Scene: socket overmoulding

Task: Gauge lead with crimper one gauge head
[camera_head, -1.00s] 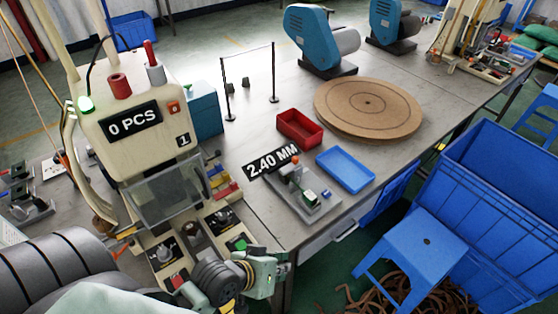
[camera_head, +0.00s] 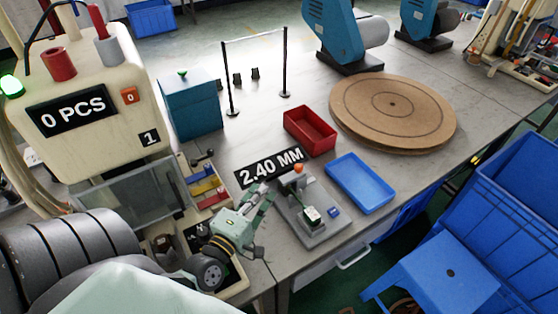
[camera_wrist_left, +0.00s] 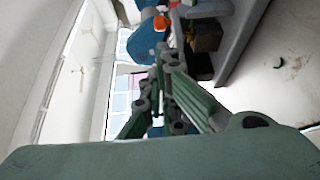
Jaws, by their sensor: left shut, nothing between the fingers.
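The crimper one machine (camera_head: 85,95), cream with a "0 PCS" display and a "1" label, stands at the left in the head view. The gauge (camera_head: 305,205), a grey base plate with a small stand and an orange knob, sits near the table's front edge by a "2.40 MM" label (camera_head: 270,168). My left gripper (camera_head: 264,192) is shut and empty, with its fingers just left of the gauge. I cannot tell whether they touch it. In the wrist view, its green fingers (camera_wrist_left: 163,85) point toward an orange knob. I cannot make out a lead. My right gripper is out of view.
A red tray (camera_head: 310,148) and a blue tray (camera_head: 386,195) lie beyond and right of the gauge. A brown round disc (camera_head: 430,135), a thin wire frame (camera_head: 286,65) and a teal box (camera_head: 190,115) stand farther back. A blue stool (camera_head: 450,275) is at the right front.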

